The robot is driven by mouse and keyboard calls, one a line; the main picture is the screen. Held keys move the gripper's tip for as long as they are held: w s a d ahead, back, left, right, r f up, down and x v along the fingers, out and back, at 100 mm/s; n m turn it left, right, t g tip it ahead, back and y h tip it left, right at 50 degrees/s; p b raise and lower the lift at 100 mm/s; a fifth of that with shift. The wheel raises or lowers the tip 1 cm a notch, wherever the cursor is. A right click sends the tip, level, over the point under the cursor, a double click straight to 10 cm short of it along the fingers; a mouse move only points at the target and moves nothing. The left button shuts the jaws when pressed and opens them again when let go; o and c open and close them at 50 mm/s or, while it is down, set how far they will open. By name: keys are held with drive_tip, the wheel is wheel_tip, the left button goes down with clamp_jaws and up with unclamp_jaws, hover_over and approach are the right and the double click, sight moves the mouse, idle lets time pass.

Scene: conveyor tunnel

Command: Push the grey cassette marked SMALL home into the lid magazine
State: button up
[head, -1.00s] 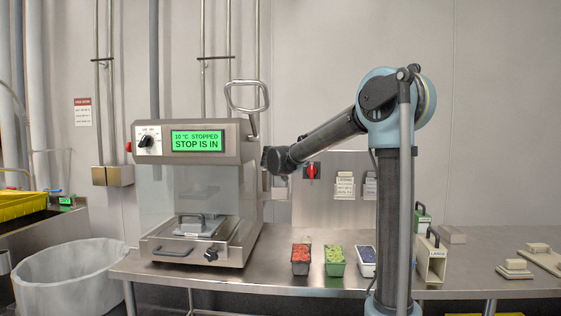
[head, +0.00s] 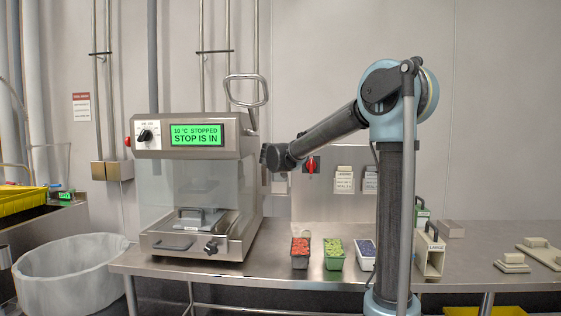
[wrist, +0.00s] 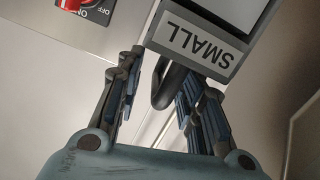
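The grey cassette marked SMALL (wrist: 200,48) fills the upper middle of the wrist view, its label upside down. Its dark loop handle (wrist: 162,88) hangs between the fingers of my gripper (wrist: 160,68). The fingers stand apart, with a clear gap on the handle's left; the right finger is close to the handle, and I cannot tell whether they touch. In the head view my arm's end (head: 276,157) is at the right side of the machine head (head: 195,152); the fingers and the SMALL cassette cannot be made out there. The lid magazine cannot be clearly identified.
The machine display reads "10 °C STOPPED, STOP IS IN". A red switch (head: 311,165) is on the back panel. Tubs of red (head: 300,262), green (head: 334,262) and dark blue pieces stand on the steel table (head: 300,279). A cassette marked LARGE (head: 428,262) stands right of my column.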

drive_tip(key=s+r, duration=0.1)
drive_tip(key=s, duration=0.9)
drive_tip(key=shift+s+a+r, duration=0.3)
drive_tip(key=shift+a, duration=0.1)
drive_tip(key=shift+d, duration=0.1)
